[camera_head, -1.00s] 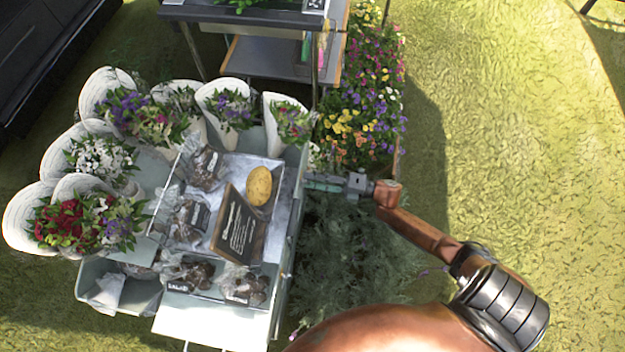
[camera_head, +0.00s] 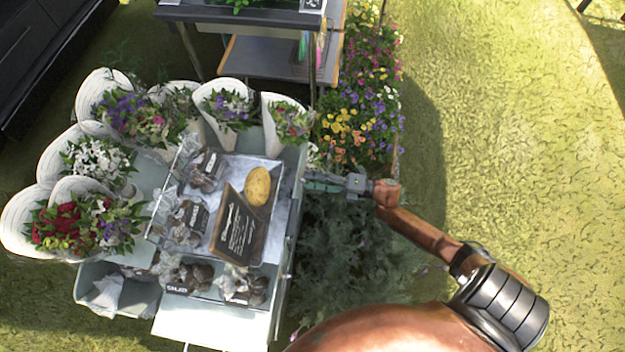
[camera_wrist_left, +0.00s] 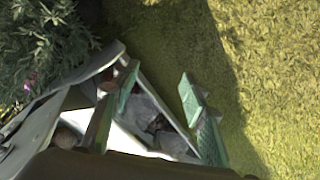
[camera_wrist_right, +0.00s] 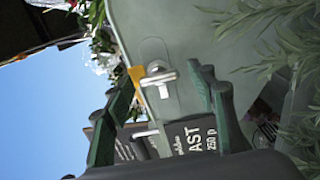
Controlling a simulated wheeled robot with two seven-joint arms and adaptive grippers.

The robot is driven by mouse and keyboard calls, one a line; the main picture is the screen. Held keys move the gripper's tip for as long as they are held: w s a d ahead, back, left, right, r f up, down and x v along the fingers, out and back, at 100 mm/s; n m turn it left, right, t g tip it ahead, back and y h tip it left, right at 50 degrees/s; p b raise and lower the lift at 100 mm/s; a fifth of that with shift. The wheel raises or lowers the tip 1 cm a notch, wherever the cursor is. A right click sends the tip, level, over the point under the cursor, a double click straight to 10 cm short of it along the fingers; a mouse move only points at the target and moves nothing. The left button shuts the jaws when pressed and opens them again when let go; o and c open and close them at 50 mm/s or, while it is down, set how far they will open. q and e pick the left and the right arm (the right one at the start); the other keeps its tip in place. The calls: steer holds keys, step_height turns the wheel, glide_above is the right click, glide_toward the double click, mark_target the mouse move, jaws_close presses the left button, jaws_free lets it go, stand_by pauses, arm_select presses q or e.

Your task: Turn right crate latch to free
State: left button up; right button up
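The silver T-shaped latch (camera_wrist_right: 158,79) sits on the grey-green side wall of the crate (camera_wrist_right: 190,30) in the right wrist view. Its bar lies across the picture, with a short stem pointing down. A small yellow piece (camera_wrist_right: 136,76) is beside it. My right gripper (camera_wrist_right: 165,98) is open, with its green fingers on either side of the latch; I cannot tell whether they touch it. In the head view, my right gripper (camera_head: 322,182) is at the crate's right side, where the latch is hidden. My left gripper (camera_wrist_left: 155,90) is open near a pale container edge.
Paper-wrapped bouquets (camera_head: 72,225) stand along the display's left. A chalkboard sign (camera_head: 238,225), a potato-like item (camera_head: 257,186) and several bagged goods (camera_head: 188,222) lie on the display. Foliage (camera_head: 335,245) grows close below my right gripper. Grass (camera_head: 500,120) at right is open.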

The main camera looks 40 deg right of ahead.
steer(key=v, duration=1.2)
stand_by(0.6)
